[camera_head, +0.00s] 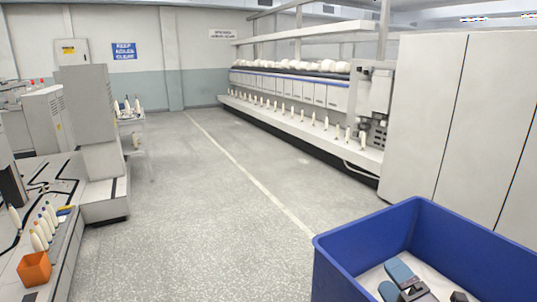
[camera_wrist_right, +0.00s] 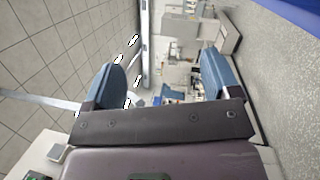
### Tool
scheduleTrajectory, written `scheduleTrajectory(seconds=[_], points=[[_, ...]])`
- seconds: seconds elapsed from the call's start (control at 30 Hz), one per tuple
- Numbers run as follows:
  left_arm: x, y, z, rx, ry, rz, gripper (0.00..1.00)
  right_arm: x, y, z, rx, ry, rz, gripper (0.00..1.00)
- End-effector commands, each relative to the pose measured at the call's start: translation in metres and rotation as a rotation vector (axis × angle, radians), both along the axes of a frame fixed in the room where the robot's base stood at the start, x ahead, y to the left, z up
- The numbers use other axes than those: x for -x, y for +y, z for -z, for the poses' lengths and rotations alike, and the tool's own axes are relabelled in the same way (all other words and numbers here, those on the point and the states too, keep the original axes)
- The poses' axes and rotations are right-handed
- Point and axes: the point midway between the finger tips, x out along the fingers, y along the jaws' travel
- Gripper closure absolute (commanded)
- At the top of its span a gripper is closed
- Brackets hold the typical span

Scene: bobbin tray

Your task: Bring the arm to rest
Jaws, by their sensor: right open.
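My right gripper (camera_head: 394,281) shows at the bottom right of the head view, seen against the inside of the blue bin (camera_head: 365,227). I cannot tell from this whether it is inside the bin or above it. In the right wrist view the same gripper (camera_wrist_right: 165,76) has its two blue fingers wide apart with nothing between them. Beyond the fingers that view shows the room lying sideways, with tiled ceiling on the left and floor on the right. My left gripper is in neither view.
A grey machine bench (camera_head: 98,200) on the left carries several bobbins and an orange box (camera_head: 34,269). A long spinning machine (camera_head: 300,117) with a row of bobbins stands at the back. Tall grey cabinets (camera_head: 425,115) stand at the right. The floor (camera_head: 190,220) between is clear.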

Motion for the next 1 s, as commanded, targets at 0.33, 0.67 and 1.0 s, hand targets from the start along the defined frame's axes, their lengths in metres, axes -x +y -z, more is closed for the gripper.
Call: scheduleTrajectory(seconds=[0.33, 0.67, 1.0], points=[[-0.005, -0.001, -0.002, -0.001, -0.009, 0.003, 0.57, 0.068, -0.053, 0.070, -0.668, 0.452, 0.475, 0.18], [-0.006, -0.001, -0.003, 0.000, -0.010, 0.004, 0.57, 0.173, -0.058, 0.138, -1.149, 0.888, 0.897, 0.18], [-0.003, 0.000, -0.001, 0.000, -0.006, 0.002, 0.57, 0.239, -0.041, 0.158, -1.346, 1.130, 1.118, 0.18]])
